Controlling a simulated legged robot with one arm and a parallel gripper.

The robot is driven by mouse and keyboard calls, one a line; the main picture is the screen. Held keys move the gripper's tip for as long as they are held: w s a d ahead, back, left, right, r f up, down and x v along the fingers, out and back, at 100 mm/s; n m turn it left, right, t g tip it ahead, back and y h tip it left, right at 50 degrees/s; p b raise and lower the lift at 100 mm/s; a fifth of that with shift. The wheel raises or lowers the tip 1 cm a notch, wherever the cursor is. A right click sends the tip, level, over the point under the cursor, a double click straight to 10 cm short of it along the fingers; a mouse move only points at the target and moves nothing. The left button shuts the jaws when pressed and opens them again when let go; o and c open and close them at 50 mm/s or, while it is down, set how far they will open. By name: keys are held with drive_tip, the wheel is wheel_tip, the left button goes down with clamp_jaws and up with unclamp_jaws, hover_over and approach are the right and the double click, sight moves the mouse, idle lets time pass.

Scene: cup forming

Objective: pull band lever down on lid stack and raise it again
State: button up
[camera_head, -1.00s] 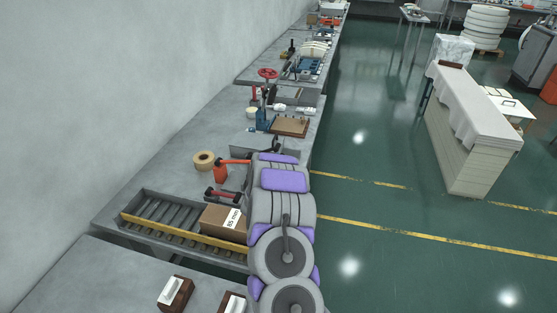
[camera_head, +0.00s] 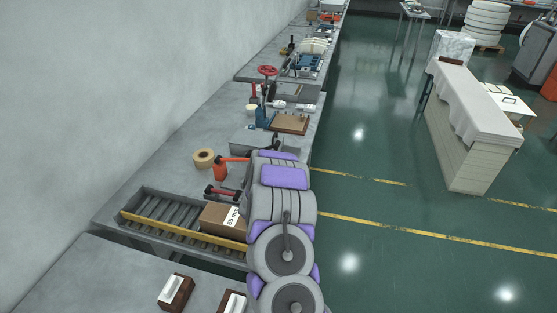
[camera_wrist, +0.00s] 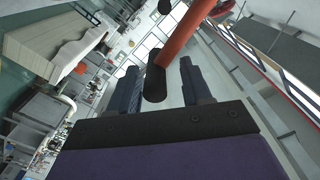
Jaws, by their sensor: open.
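A lever with an orange-red arm (camera_wrist: 184,36) and a black grip (camera_wrist: 154,85) shows close up in the wrist view. My gripper (camera_wrist: 159,64) is open, with one dark finger on each side of the black grip; I cannot tell whether either finger touches it. In the head view, an orange post with an orange-red arm (camera_head: 234,160) stands just left of my arm, and a red and black lever (camera_head: 222,191) lies below it. My gripper is hidden there behind my arm. I cannot make out a lid stack for certain.
A brown box (camera_head: 218,218) with a white label sits at the right end of a roller tray (camera_head: 165,221). A tape roll (camera_head: 203,158) lies on the bench. Blue tooling (camera_head: 263,117) and a brown board (camera_head: 291,123) stand further back.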

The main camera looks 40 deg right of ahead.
drive_tip(key=shift+p+v, duration=0.5)
drive_tip(key=shift+v, duration=2.3)
drive_tip(key=shift+f, duration=0.1)
